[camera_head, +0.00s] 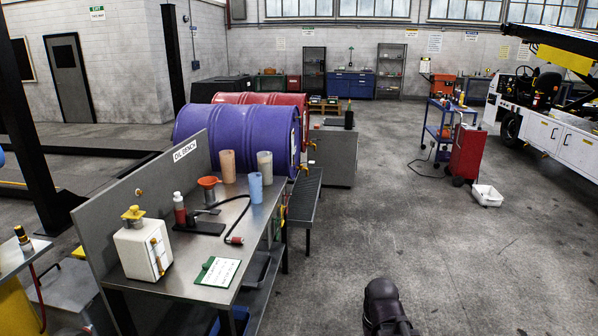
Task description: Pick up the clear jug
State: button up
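The oil bench (262,222) stands at the left of the middle, with three jug-like vessels near its back end. The pale, see-through one, which looks like the clear jug (264,166), stands upright at the back right of the bench, close to the purple drum. A tan jug (227,166) stands to its left. A blue jug (255,186) stands in front of it and hides part of its lower side. My gripper is not in view; only a dark part of my arm shows at the bottom edge, right of the bench and well apart from the jugs.
A red funnel (208,184), a red bottle (179,208), a hose (236,230), a white can (142,248) and a clipboard (218,271) share the bench. A purple drum (236,133) lies behind it. The floor (390,215) right of the bench is clear.

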aim_at(264, 166)
jog(key=u, duration=0.05)
jog(key=i, duration=3.6)
jog(key=u, duration=0.9)
